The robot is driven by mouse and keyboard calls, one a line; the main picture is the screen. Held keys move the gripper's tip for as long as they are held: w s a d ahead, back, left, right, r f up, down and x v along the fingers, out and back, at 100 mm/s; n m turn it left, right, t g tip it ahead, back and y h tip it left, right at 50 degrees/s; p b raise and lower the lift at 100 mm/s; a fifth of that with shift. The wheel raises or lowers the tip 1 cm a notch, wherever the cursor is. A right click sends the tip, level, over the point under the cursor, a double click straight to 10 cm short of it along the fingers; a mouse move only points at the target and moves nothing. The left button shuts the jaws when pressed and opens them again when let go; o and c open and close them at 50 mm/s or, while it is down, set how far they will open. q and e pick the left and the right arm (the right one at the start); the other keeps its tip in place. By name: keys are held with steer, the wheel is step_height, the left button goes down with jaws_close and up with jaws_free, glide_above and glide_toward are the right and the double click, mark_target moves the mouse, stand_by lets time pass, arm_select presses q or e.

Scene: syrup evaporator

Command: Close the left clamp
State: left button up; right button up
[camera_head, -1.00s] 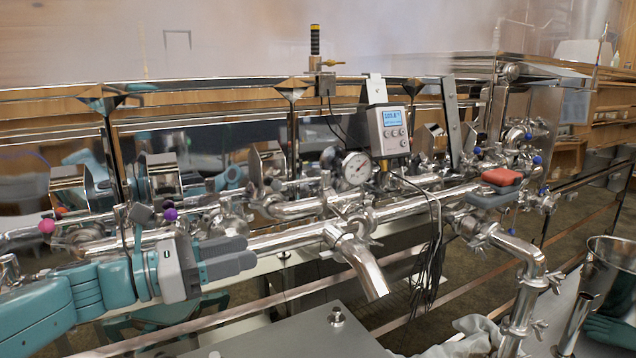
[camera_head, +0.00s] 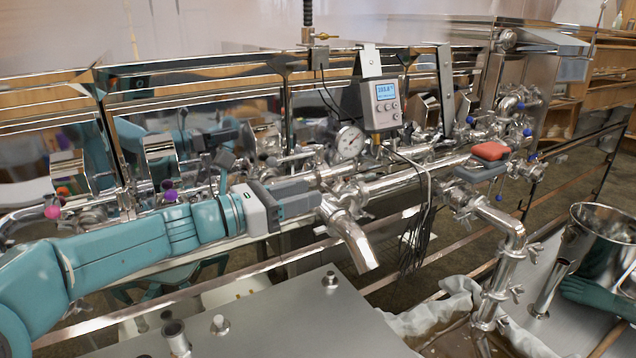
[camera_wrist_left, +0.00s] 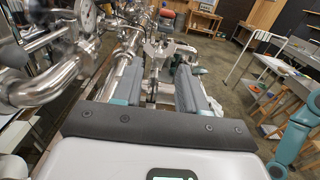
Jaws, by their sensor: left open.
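The left clamp (camera_head: 333,207) is a shiny metal pipe clamp at the joint where a downturned spout (camera_head: 358,247) meets the long steel pipe. My left gripper (camera_head: 312,198) reaches in from the left, its dark grey fingers just left of the clamp. Its fingers are open. In the left wrist view the gripper (camera_wrist_left: 160,88) has metal clamp hardware (camera_wrist_left: 153,68) in line with the gap between its fingers. I cannot tell whether the fingers touch the clamp, or whether the clamp is open or closed. My right gripper is not in view.
A dial gauge (camera_head: 348,142) and a digital controller (camera_head: 387,104) with hanging black cables stand above the pipe. A red-and-grey handled thing (camera_head: 488,152) lies farther right. A flat metal surface (camera_head: 290,315) is in front, with a steel bucket (camera_head: 600,240) at right.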

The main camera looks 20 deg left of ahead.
arm_select(q)
steer(key=x, duration=0.4)
jaws_close()
steer(key=shift+t+h, duration=0.5)
steer(key=f+b, duration=0.1)
steer(key=b, duration=0.1)
steer(key=s+a+f+b, duration=0.1)
steer(key=b, duration=0.2)
steer(key=s+f+b, duration=0.1)
steer(key=f+b, duration=0.1)
steer(key=b, duration=0.1)
steer(key=shift+a, duration=0.3)
jaws_free()
steer(key=shift+r, duration=0.1)
